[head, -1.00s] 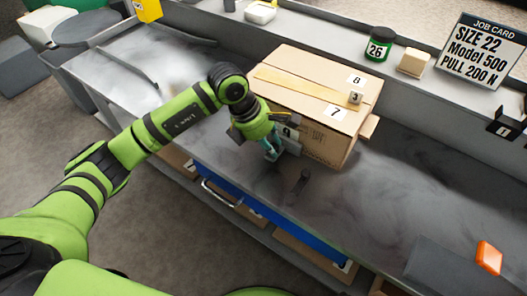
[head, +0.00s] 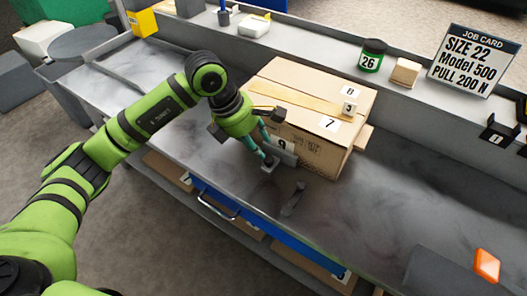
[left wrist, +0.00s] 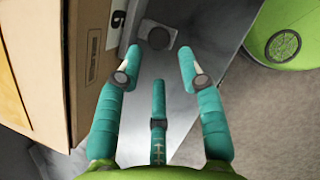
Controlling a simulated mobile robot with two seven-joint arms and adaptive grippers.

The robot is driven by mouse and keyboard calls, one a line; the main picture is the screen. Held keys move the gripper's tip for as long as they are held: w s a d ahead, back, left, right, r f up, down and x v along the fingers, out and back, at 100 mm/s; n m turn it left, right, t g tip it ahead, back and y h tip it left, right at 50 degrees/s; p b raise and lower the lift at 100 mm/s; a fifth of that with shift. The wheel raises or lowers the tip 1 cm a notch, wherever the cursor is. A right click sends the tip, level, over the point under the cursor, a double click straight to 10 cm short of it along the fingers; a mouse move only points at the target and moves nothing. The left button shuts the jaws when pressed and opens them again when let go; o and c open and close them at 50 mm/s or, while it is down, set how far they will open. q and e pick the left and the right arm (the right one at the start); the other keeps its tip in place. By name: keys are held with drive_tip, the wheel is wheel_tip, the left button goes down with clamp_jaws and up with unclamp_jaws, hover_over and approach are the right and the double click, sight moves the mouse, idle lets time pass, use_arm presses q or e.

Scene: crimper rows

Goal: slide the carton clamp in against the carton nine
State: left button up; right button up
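The carton (head: 308,100) is a brown box with labels 7 and 9 on its sides; it also shows at the left of the left wrist view (left wrist: 88,70). A grey plate (head: 284,156), which looks like the carton clamp, stands low by the face with the 9. Its grey block with a round knob shows in the left wrist view (left wrist: 158,36). My left gripper (head: 262,152) is beside the plate, its teal fingers pointing down. In the left wrist view the fingers (left wrist: 172,58) are spread, with nothing clearly held between them. Contact with the clamp cannot be told. My right gripper is out of view.
A dark lever (head: 294,198) stands on the bench right of the gripper. A green jar marked 26 (head: 372,56) is on the back ledge. An orange item (head: 487,265) lies at right. The bench between is clear.

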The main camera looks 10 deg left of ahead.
use_arm(q)
drive_tip(key=v, duration=0.6)
